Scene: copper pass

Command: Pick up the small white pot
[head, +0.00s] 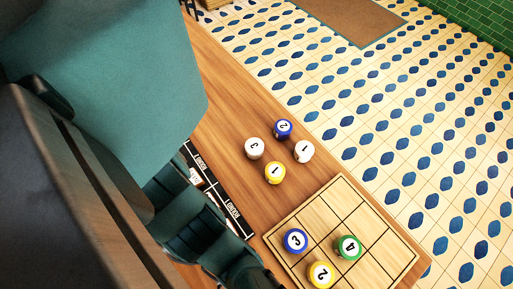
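Two small white pots stand on the wooden counter (232,110). One white pot (254,153) has a dark 3 on its top. The other white pot (304,157) has a 1 on its top and stands to its right, nearer the counter's edge. They look alike in size, and I cannot tell which one the task names. Both stand free, with nothing touching them. My teal and dark arm runs down the left side to the bottom edge of the head view. My gripper's fingers do not show.
A blue pot (283,130) and a yellow pot (274,175) stand close around the white ones. A wooden grid board (345,205) holds a blue pot (295,241), a green pot (347,248) and a yellow pot (320,275). A black lettered strip (222,198) lies beside my arm.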

